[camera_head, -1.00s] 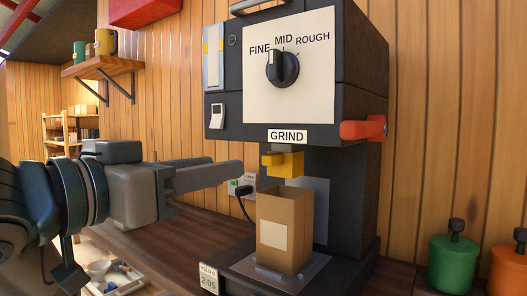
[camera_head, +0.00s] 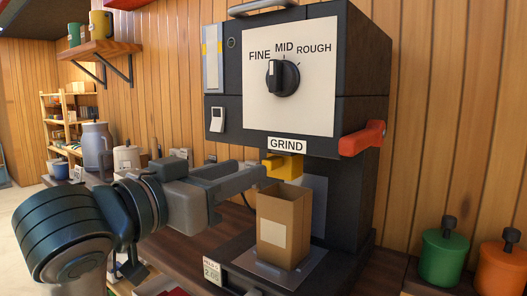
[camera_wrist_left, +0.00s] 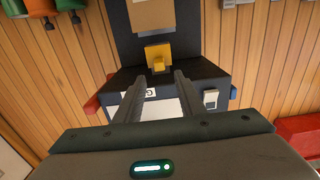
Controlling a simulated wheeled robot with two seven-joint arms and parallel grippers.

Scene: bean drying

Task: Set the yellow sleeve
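The yellow sleeve (camera_head: 283,166) sits under the GRIND label on the front of the black grinder (camera_head: 360,120). It also shows in the left wrist view (camera_wrist_left: 158,54), just beyond the fingertips. My left gripper (camera_head: 256,178) reaches in from the left with its fingers pointing at the sleeve. In the left wrist view the gripper (camera_wrist_left: 161,80) is open, with a clear gap between its fingers and nothing held. Whether a fingertip touches the sleeve I cannot tell. My right gripper is in neither view.
An open brown paper bag (camera_head: 283,232) stands upright below the sleeve. A red lever (camera_head: 362,139) juts out at the grinder's right. The dial (camera_head: 283,77) is above. Green (camera_head: 443,257) and orange (camera_head: 503,266) canisters stand at right. A shelf (camera_head: 92,50) hangs at left.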

